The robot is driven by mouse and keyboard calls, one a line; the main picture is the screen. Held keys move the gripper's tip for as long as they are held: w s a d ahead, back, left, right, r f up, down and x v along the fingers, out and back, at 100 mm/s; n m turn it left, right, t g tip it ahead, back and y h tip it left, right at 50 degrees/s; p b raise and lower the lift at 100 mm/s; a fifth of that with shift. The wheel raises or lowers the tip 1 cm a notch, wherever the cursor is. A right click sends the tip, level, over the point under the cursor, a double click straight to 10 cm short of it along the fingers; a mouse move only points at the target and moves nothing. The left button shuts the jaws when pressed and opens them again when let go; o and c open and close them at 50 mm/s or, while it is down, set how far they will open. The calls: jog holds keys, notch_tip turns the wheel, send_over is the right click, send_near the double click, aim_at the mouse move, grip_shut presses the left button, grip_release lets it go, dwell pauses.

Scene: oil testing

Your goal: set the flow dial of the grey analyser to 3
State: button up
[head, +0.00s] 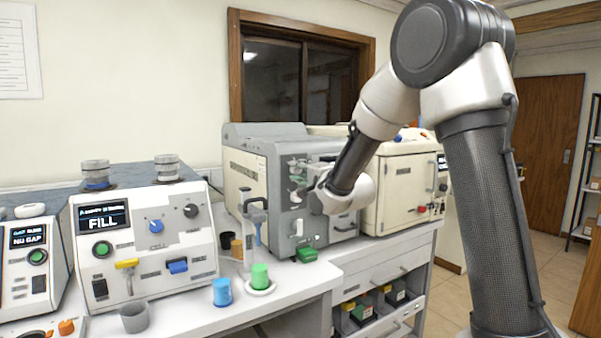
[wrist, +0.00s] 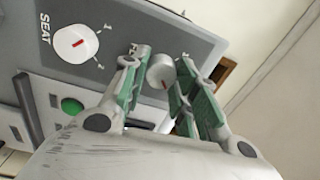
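The grey analyser (head: 248,168) stands at the back of the bench in the head view. My gripper (head: 312,185) is at its front panel and hides part of it. In the wrist view, a pale round dial (wrist: 161,71) with a red mark sits between the green-padded fingertips of my gripper (wrist: 162,82). The fingers stand apart on either side of the dial; I cannot tell whether they touch it. Its label is mostly hidden by a finger, and I cannot read its setting. A second white dial (wrist: 76,43), beside the word SEAT, is at the upper left.
A green button (wrist: 71,105) is below the SEAT dial. A cream machine (head: 405,180) stands right of the analyser. A white FILL unit (head: 140,245) is at the left. Blue (head: 222,291) and green (head: 260,276) cups stand at the bench front.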

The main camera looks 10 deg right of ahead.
jog(key=o, duration=0.4)
jog(key=v, duration=1.2)
